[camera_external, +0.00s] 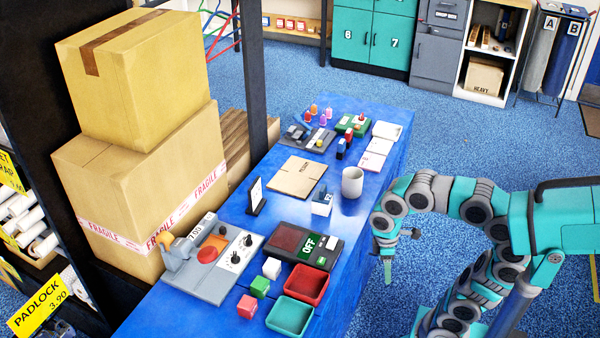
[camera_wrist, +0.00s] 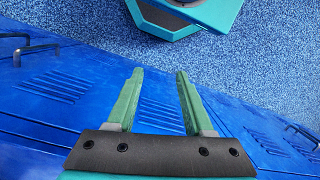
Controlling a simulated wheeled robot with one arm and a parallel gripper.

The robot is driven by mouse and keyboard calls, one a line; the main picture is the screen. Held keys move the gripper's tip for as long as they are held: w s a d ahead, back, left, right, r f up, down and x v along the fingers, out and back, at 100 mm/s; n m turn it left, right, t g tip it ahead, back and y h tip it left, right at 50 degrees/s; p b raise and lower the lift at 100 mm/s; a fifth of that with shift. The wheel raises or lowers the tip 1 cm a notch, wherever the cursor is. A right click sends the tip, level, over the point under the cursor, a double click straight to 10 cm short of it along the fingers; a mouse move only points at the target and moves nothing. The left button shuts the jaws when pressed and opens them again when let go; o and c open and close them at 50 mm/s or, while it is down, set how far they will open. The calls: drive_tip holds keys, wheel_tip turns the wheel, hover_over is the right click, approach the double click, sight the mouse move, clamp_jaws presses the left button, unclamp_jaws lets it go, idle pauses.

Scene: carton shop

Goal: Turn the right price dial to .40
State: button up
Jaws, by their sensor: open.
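A grey machine (camera_external: 212,284) with an orange-red disc and a small display sits on the near left of the blue workbench. Its white plate carries two black dials, one nearer (camera_external: 235,258) and one farther and more to the right (camera_external: 248,241). The dial settings and markings are too small to read. My gripper (camera_external: 387,268) hangs off the bench's right side, pointing down, well away from the dials. In the wrist view its green fingers (camera_wrist: 160,75) are apart with nothing between them. The dials are not in the wrist view.
A black device marked OFF (camera_external: 306,245), red tray (camera_external: 307,284), teal tray (camera_external: 290,316), small blocks (camera_external: 260,287) and a white mug (camera_external: 352,182) stand between my gripper and the machine. Stacked cartons (camera_external: 150,170) rise behind it.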

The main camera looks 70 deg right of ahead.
sight(248, 237)
drive_tip(key=w+r+n, duration=0.1)
drive_tip(key=w+r, duration=0.3)
drive_tip(key=w+r+n+p, duration=0.1)
drive_tip(key=w+r+n, duration=0.1)
drive_tip(key=w+r, duration=0.2)
drive_tip(key=w+a+r+n+p, duration=0.1)
drive_tip(key=w+r+n, duration=0.1)
drive_tip(key=w+r, duration=0.1)
drive_tip(key=shift+w+r, duration=0.4)
drive_tip(key=shift+r, duration=0.25)
drive_tip(key=w+a+n+t+y, duration=0.1)
drive_tip(key=w+a, duration=0.1)
drive_tip(key=w, duration=0.7)
drive_tip(key=w+a+n+t+y+b, duration=0.1)
drive_tip(key=w+a+n, duration=0.1)
drive_tip(key=w, duration=0.7)
drive_tip(key=w+a+n+t+y+b, duration=0.1)
drive_tip(key=w+a+n, duration=0.1)
drive_tip(key=w, duration=0.7)
drive_tip(key=shift+a+r+t+y, duration=0.3)
drive_tip(key=shift+a+r+y, duration=0.1)
drive_tip(key=shift+a, duration=0.55)
drive_tip(key=shift+x, duration=2.25)
drive_tip(key=shift+w, duration=0.1)
